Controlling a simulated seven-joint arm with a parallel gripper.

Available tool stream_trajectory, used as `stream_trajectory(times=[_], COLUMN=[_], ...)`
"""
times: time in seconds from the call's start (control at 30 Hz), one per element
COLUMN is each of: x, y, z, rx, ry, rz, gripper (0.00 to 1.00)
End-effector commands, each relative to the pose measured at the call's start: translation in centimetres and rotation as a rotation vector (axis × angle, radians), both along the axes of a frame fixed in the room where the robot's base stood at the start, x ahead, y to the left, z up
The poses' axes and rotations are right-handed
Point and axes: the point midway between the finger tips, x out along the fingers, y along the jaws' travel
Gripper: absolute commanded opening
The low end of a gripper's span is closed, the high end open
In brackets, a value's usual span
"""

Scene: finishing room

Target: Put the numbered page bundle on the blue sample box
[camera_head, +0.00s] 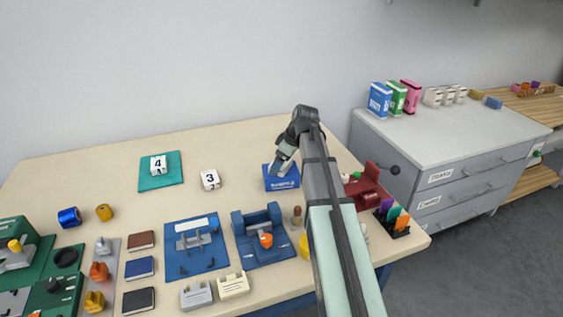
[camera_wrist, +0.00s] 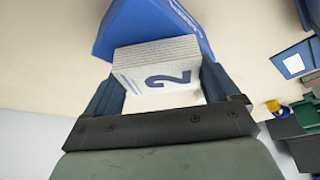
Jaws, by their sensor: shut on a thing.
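A white page bundle marked 2 (camera_wrist: 165,62) is between the fingers of my gripper (camera_wrist: 160,88) in the wrist view, and the gripper is shut on it. The blue sample box (camera_head: 283,182) stands on the table under my gripper (camera_head: 281,164) in the head view. The box also shows just beyond the bundle in the wrist view (camera_wrist: 145,30), partly covered by it. I cannot tell whether the bundle touches the box. Bundle 3 (camera_head: 210,179) lies on the bare table to the left. Bundle 4 (camera_head: 158,163) lies on a green mat (camera_head: 174,180).
A blue fixture (camera_head: 262,246) and a blue board (camera_head: 197,262) are in front of the box. A red device (camera_head: 370,186) and a dark holder with coloured cards (camera_head: 393,221) are to the right. The table behind the box is clear.

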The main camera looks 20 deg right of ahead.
Motion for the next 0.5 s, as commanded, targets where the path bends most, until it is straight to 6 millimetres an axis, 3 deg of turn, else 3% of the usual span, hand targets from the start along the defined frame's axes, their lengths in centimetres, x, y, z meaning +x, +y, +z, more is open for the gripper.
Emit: stream_trajectory(times=[0.17,0.2,0.3,0.5], x=[-0.01,0.0,0.0,0.0], y=[0.0,0.0,0.0,0.0], z=[-0.3,-0.28,-0.26,-0.24], rx=[0.0,0.0,0.0,0.0], ry=[0.0,0.0,0.0,0.0], rz=[0.0,0.0,0.0,0.0], gripper=[0.57,0.92,1.0,1.0])
